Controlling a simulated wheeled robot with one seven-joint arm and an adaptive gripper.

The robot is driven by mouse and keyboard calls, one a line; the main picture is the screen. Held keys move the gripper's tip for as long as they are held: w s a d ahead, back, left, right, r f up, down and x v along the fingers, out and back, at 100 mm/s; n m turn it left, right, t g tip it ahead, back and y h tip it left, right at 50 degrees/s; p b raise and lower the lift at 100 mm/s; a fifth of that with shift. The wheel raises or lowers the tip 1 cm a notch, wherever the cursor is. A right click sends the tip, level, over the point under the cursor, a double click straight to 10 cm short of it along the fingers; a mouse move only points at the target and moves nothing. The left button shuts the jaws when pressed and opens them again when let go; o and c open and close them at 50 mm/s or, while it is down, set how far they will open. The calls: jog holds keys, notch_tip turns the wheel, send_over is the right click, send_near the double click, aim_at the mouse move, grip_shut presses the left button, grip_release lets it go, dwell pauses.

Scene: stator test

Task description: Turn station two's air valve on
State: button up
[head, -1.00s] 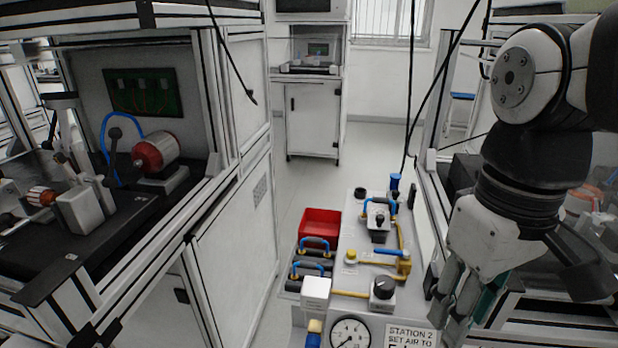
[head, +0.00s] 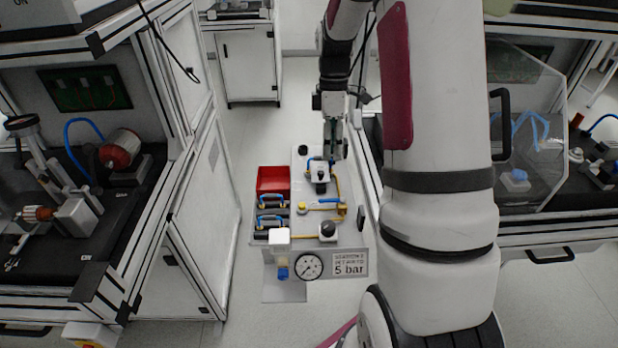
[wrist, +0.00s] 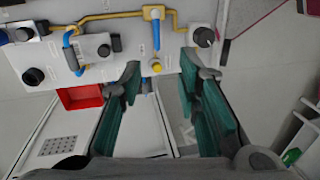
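The station two panel (head: 300,222) is a pale board with yellow air piping. A blue lever (head: 328,201) extends left from a yellow valve body (head: 342,210). In the wrist view the lever (wrist: 155,36) lies crosswise to the yellow pipe (wrist: 115,15). A sign (head: 349,264) reads "STATION 2 SET AIR TO 5 bar", next to a round gauge (head: 308,266). My gripper (head: 336,152) is over the panel's far end. In the wrist view it (wrist: 160,62) is open and empty, its teal-padded fingers apart, below the lever's free end in the picture.
A black knob (head: 327,230), a yellow button (head: 302,206) and a grey block with a black knob (head: 320,176) crowd the panel. A red bin (head: 273,178) and blue-handled items (head: 270,220) adjoin its left side. Workbenches flank both sides; the floor left of the panel is clear.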

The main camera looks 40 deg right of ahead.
send_near(331, 200)
jog(key=shift+n, duration=0.3)
jog(key=f, duration=0.5)
jog(key=a+f, duration=0.1)
jog(key=f, duration=0.1)
jog(key=shift+s+f, duration=0.35)
jog(key=shift+f, duration=0.05)
grip_shut()
